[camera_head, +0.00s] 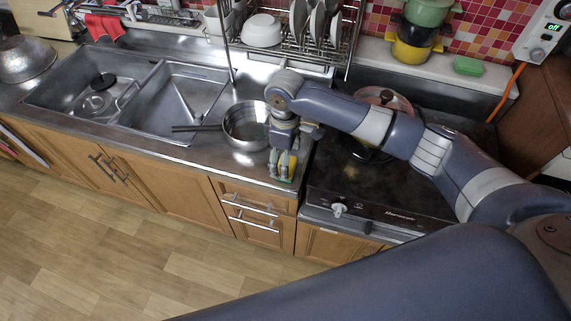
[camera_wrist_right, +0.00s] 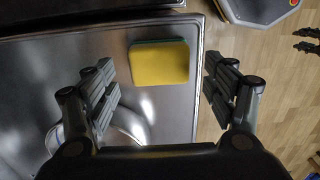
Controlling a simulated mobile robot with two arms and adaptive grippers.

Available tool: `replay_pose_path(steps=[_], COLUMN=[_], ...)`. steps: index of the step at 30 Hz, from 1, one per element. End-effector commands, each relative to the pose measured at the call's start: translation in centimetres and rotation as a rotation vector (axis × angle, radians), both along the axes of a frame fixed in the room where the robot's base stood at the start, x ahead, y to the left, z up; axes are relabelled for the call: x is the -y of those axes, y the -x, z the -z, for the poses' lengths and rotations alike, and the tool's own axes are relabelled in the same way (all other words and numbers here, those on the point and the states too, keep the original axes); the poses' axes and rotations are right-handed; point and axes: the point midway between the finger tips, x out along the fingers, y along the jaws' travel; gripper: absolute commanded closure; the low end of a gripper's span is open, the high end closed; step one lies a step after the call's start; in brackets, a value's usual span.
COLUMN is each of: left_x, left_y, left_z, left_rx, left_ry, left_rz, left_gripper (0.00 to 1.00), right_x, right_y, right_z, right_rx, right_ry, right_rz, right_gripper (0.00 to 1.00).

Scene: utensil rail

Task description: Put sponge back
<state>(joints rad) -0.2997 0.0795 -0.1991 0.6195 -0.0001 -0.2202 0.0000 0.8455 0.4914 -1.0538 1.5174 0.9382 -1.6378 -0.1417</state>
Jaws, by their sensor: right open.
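The sponge (camera_wrist_right: 160,63) is a yellow block with a green edge. In the right wrist view it lies on the metal counter (camera_wrist_right: 50,60) near its edge, between the spread fingers of my right gripper (camera_wrist_right: 163,85) and a little beyond their tips. The fingers are apart, and I see no contact. In the head view my right gripper (camera_head: 284,168) points down over the counter's front edge, right of the pot, and mostly hides the sponge. Dark finger-like parts at the right edge of the right wrist view may be my left gripper (camera_wrist_right: 306,40); the head view does not show it.
A steel pot (camera_head: 246,126) stands close left of my right gripper. The stove (camera_head: 375,190) is to the right, with a lidded pot behind my arm. A dish rack (camera_head: 335,60) stands behind. A green block (camera_head: 468,67) lies on the back ledge. The sink (camera_head: 180,95) is left.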

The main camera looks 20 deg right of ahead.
Motion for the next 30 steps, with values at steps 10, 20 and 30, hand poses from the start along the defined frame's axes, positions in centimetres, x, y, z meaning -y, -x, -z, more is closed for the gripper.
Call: replay_pose_path(steps=[10,20,30], left_x=[-0.1,0.0,0.0], left_y=[0.1,0.1,0.1], left_z=[1.7,1.9,1.9], left_rx=[-0.001,-0.001,-0.001], left_ry=[0.0,0.0,0.0], left_rz=[0.0,0.0,0.001], left_gripper=[0.62,0.62,0.62], right_x=[0.0,0.0,0.0], right_y=[-0.1,0.0,0.0], right_z=[-6.7,-8.4,-8.4], right_rx=[0.003,0.0,0.0], right_ry=[-0.001,0.0,0.0], right_rz=[0.0,0.001,0.001], right_gripper=[0.22,0.22,0.22])
